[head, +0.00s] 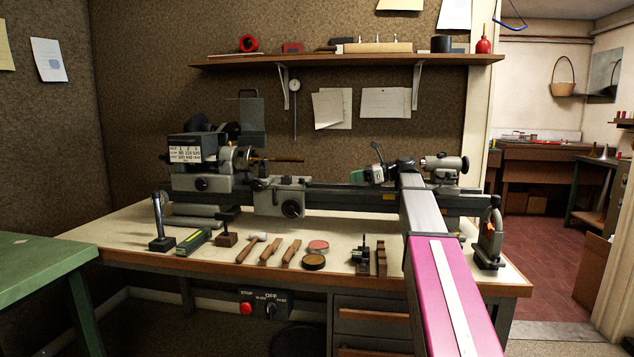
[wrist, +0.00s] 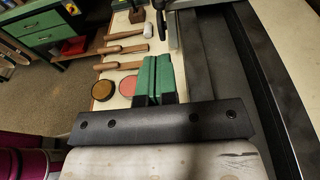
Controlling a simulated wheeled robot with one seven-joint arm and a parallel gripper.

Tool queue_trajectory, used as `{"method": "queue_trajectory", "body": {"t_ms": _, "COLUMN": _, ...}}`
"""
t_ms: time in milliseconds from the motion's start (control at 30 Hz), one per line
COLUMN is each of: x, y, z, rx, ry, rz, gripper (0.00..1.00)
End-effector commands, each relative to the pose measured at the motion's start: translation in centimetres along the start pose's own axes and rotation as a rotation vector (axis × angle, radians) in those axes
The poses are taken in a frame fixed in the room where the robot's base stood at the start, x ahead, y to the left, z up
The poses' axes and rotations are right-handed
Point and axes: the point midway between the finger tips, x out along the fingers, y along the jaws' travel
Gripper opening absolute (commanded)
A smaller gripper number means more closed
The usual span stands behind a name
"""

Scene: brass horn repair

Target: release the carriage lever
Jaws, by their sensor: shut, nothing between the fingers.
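The lathe carriage (head: 280,198), a grey block with a round dark handwheel (head: 291,208), sits on the lathe bed left of the middle in the head view. I cannot pick out its lever for certain. My gripper (head: 358,176) is to the right of the carriage, above the bed, with its fingers pointing left and apart from the carriage. In the wrist view its green fingers (wrist: 156,72) are together with nothing between them. A dark upright part (wrist: 172,24) shows beyond the fingertips; whether it belongs to the lever is unclear.
Wooden-handled tools (head: 271,249) and two round tins (head: 314,261) lie on the bench in front of the lathe. The tailstock (head: 443,167) stands to the right. A shelf (head: 345,60) hangs above. A green table (head: 40,262) is at left.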

Motion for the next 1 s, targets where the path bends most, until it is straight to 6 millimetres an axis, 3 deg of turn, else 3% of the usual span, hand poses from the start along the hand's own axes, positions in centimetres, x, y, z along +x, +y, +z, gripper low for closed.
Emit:
{"method": "queue_trajectory", "body": {"t_ms": 467, "x": 1.0, "y": 0.0, "z": 0.0, "rx": 0.0, "ry": 0.0, "rz": 0.001, "gripper": 0.0}}
{"method": "queue_trajectory", "body": {"t_ms": 1000, "x": 10.3, "y": 0.0, "z": 0.0, "rx": 0.0, "ry": 0.0, "rz": 0.002, "gripper": 0.0}}
